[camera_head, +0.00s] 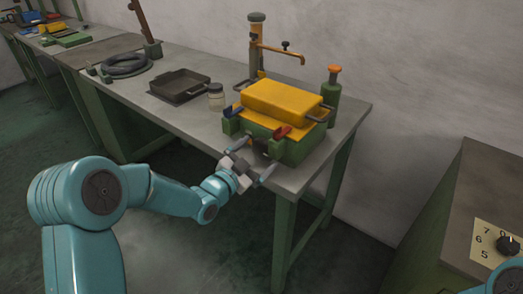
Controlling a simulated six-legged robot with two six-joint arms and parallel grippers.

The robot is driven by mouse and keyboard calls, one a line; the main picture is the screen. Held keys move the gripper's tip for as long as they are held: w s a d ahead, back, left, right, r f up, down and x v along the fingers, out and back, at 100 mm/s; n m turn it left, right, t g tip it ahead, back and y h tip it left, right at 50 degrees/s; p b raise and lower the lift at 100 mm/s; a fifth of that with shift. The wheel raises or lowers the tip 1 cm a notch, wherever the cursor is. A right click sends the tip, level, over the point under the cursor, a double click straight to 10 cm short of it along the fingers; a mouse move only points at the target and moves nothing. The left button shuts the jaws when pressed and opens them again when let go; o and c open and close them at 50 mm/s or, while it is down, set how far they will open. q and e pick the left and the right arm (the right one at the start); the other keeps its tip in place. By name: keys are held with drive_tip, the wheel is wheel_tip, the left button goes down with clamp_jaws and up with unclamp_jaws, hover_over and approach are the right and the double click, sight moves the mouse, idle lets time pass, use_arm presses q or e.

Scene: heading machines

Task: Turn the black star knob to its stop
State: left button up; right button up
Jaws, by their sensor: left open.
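My left gripper (252,158) is open at the near side of the green and yellow machine (290,148). Its fingers are spread on either side of a dark part (262,147) low on the machine's front. I cannot tell this part's shape or whether the fingers touch it. My right gripper is out of view; only a piece of my right arm shows at bottom right.
A grey-topped bench (190,121) carries the machine, a tap-like column (257,50), a green bottle-shaped part (332,92), a jar (216,97), a black tray (180,84) and a coiled hose (126,65). Floor separates it from the right bench (470,190).

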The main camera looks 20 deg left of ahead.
use_arm(q)
drive_tip(key=shift+w+d+r, duration=0.15)
drive_tip(key=shift+w+d, duration=0.05)
drive_tip(key=shift+w, duration=0.35)
drive_tip(key=shift+w+d, duration=0.1)
drive_tip(key=shift+w, duration=0.6)
drive_tip(key=shift+s, duration=0.15)
drive_tip(key=c, duration=1)
drive_tip(key=m+b, duration=0.2)
drive_tip(key=b, duration=0.3)
drive_tip(key=f+m+b, duration=0.1)
drive_tip(key=m+b, duration=0.1)
drive_tip(key=b, duration=0.4)
drive_tip(key=shift+d+m, duration=0.1)
drive_tip(key=shift+m, duration=0.3)
drive_tip(key=shift+c, duration=0.2)
drive_tip(key=shift+r+m+b, duration=0.3)
drive_tip(key=shift+b, duration=0.25)
drive_tip(key=shift+r, duration=0.1)
